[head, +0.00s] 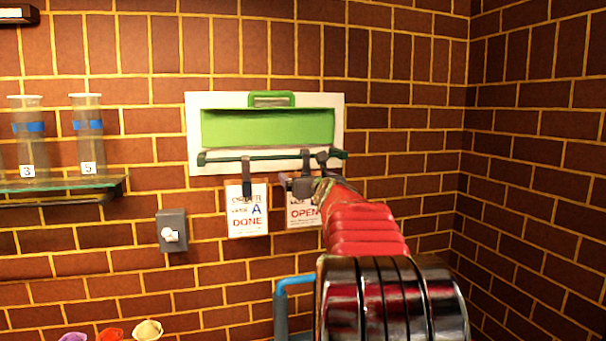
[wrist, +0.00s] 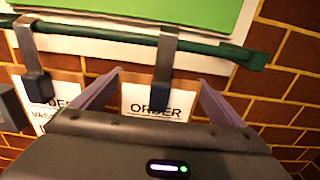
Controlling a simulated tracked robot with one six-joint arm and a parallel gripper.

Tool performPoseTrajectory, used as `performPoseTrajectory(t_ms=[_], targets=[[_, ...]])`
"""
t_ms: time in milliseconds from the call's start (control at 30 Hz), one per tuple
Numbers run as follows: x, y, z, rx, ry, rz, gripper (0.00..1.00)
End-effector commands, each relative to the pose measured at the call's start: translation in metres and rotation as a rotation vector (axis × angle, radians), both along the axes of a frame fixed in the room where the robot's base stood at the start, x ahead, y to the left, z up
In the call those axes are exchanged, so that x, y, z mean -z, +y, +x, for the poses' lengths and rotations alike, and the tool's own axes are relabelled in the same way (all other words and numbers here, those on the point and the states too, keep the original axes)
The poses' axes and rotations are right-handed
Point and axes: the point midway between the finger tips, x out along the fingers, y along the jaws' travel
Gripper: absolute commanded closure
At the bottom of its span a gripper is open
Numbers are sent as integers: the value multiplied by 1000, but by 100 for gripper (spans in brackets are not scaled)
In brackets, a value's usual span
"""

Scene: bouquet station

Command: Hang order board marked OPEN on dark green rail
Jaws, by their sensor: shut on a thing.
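The dark green rail (head: 225,157) runs across the lower part of a white panel on the brick wall. It also shows in the wrist view (wrist: 105,36). The order board marked OPEN (head: 304,213) is at the rail's right part, its hook over the rail. In the wrist view its top (wrist: 158,105) reads ORDER, and its dark hook (wrist: 164,70) reaches the rail. My gripper (head: 302,186) is shut on this board near its top; its fingers show on both sides of the board in the wrist view (wrist: 158,95). My arm hides the board's right part.
A second board marked DONE (head: 247,222) hangs from the rail just left of the OPEN board. A grey switch box (head: 171,231) is on the wall at left. A glass shelf (head: 60,184) with tubes stands further left. A green hatch (head: 268,128) is above the rail.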

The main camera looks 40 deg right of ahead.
Motion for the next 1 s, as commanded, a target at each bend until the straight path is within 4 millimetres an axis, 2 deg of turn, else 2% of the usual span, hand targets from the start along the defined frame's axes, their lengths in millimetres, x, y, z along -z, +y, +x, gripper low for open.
performPoseTrajectory(t_ms=[500, 533, 600, 1000], targets=[[6, 0, 0, 0, -1, 0, 46], [6, 0, 0, 0, -1, 0, 5], [6, 0, 0, 0, -1, 0, 0], [6, 3, -5, 0, 0, 0, 0]])
